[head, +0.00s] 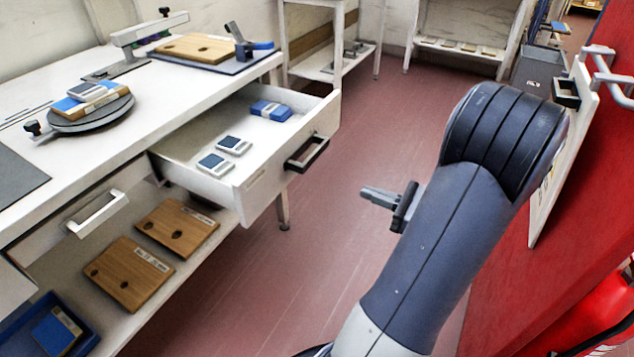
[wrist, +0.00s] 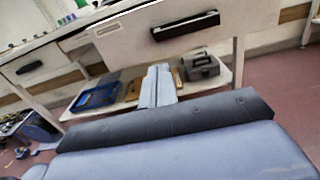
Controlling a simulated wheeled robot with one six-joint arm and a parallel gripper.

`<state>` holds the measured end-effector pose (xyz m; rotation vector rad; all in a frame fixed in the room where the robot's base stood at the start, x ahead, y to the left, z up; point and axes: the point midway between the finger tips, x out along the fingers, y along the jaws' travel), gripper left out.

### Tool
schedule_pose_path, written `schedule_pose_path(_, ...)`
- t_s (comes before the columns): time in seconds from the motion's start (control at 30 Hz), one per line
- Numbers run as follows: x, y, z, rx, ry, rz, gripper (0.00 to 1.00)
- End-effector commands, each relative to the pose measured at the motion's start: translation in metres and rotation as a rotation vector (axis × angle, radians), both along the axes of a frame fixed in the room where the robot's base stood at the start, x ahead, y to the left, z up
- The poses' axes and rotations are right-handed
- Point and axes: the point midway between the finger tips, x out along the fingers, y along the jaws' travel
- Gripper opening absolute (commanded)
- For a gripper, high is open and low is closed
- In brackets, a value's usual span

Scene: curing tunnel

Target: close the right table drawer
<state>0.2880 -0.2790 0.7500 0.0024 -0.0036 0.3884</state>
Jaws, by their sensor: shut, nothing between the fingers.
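The right table drawer (head: 250,190) is pulled well out from the white workbench (head: 110,150). It has a white front with a black bar handle (head: 307,153). Inside lie two small grey-and-blue devices (head: 233,146) and a blue pack (head: 270,110). My gripper (head: 372,197) is shut and empty, out over the aisle to the right of the drawer front, apart from it. In the wrist view, my gripper fingers (wrist: 158,82) point toward the bench, below the drawer's dark handle (wrist: 185,25).
The left drawer (head: 97,213) with a pale handle looks shut. A lower shelf holds wooden boards (head: 128,272) and a blue tray (head: 45,325). A red wall with a white panel (head: 555,170) stands right. The red floor (head: 320,230) between is clear.

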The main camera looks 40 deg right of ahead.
Motion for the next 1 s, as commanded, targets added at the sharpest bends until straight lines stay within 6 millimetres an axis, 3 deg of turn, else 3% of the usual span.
schedule_pose_path(0.6,0.096,0.042,-0.002,-0.004,0.003,0.009,0.0)
schedule_pose_path(0.8,0.116,0.05,-0.001,-0.004,0.003,0.006,0.0)
schedule_pose_path(1.0,0.124,0.053,0.0,-0.003,0.003,0.004,0.0)
